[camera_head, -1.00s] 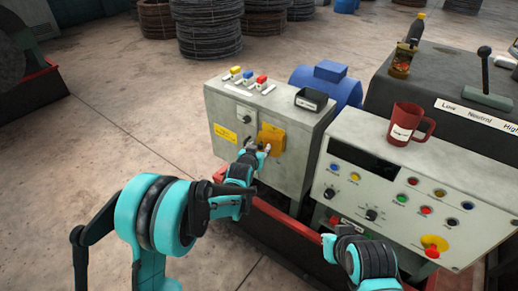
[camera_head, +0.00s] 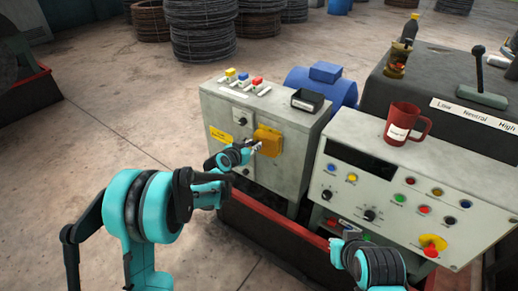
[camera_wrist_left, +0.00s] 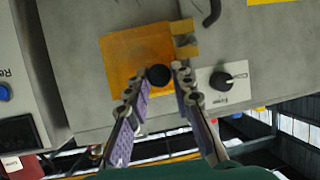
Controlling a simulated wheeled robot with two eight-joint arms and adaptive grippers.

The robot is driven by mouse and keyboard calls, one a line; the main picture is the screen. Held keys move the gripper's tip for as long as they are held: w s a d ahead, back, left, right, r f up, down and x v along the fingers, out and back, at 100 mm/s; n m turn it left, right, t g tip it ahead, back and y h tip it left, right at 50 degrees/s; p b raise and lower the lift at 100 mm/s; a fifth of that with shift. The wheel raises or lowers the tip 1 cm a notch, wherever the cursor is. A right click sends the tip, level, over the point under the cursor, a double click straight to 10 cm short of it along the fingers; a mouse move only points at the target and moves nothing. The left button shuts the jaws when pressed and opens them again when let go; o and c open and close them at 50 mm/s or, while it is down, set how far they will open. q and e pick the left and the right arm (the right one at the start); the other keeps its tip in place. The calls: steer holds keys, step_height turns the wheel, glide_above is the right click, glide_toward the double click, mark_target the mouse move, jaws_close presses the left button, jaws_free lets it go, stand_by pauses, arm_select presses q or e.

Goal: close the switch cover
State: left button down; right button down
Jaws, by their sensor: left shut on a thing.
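The switch cover (camera_head: 268,134) is an orange-yellow plate on the front of the grey cabinet (camera_head: 286,165). In the left wrist view the cover (camera_wrist_left: 125,50) shows as a flat plate with a hinge (camera_wrist_left: 184,38) on its right edge and a black knob (camera_wrist_left: 159,75) near its lower corner. My left gripper (camera_head: 257,147) is at the cover's lower left part in the head view. In the left wrist view, the fingertips of the left gripper (camera_wrist_left: 160,77) stand on either side of the black knob, shut on it. My right gripper does not show, only part of that arm.
The cabinet also has a rotary switch (camera_wrist_left: 222,80), coloured push buttons (camera_head: 243,81) and a black tray (camera_head: 308,100) on top. To its right stands a console (camera_head: 400,185) with a red mug (camera_head: 403,125). A red rail (camera_head: 262,222) runs below the cabinet.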

arm_select(q)
steer(key=shift+w+a+m+g+h, duration=0.3)
steer(key=shift+w+m+g+h, duration=0.2)
steer(key=shift+w+m+h, duration=0.4)
steer(key=c, duration=1.3)
jaws_free()
steer(key=v, duration=1.2)
steer(key=shift+f, duration=0.15)
